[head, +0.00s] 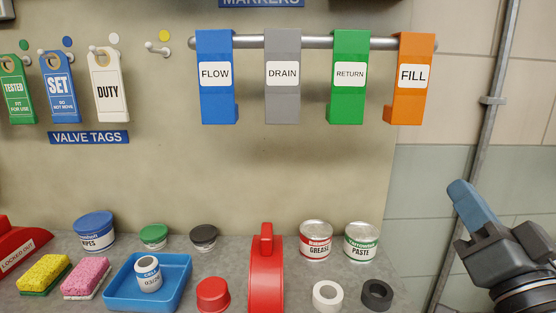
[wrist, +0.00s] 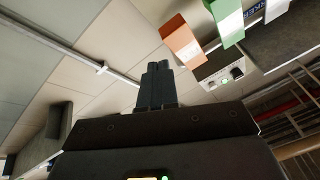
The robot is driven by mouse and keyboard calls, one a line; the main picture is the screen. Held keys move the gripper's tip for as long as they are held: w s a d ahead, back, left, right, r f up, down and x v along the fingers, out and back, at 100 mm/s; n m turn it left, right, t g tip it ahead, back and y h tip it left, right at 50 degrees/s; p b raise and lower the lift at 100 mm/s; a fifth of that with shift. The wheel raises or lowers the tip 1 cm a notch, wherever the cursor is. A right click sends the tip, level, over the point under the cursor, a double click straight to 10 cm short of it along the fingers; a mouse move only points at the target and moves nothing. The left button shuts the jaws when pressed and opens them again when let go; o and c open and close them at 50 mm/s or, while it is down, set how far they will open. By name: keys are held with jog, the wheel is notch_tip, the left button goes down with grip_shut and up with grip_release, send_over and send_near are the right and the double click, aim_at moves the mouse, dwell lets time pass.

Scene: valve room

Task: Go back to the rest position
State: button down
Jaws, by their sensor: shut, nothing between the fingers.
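My gripper (head: 466,197) is at the lower right of the head view, raised in front of the tiled wall, to the right of the workbench. Its blue-grey fingers are together and hold nothing. In the wrist view the closed fingers (wrist: 158,70) point up the picture toward the wall. No object touches the gripper. The orange FILL marker (head: 411,80) hangs on the rail up and to the left of it, clear of the fingers.
A metal rail (head: 320,42) holds FLOW, DRAIN, RETURN and FILL markers. Valve tags hang at left; one peg (head: 158,49) is empty. The bench carries a blue tray (head: 119,288), sponges, cans and tape rolls. A vertical pipe (head: 488,120) runs behind my gripper.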

jog(key=s+a+f+g+h, duration=0.1)
jog(key=s+f+g, duration=0.1)
jog(key=s+f, duration=0.65)
jog(key=s+a+f+g+h, duration=0.1)
jog(key=s+a+f+g, duration=0.1)
jog(key=s+f, duration=0.7)
jog(key=s+f+n+g, duration=0.2)
jog(key=s, duration=0.7)
jog(key=s+f+n+g+y, duration=0.1)
jog(key=s+f+n, duration=0.2)
jog(key=s, duration=0.6)
jog(key=shift+s+f+g, duration=0.25)
jog(key=shift+s+g, duration=0.1)
jog(key=shift+g, duration=0.05)
jog(key=c, duration=1.8)
grip_release()
jog(key=shift+d, duration=0.1)
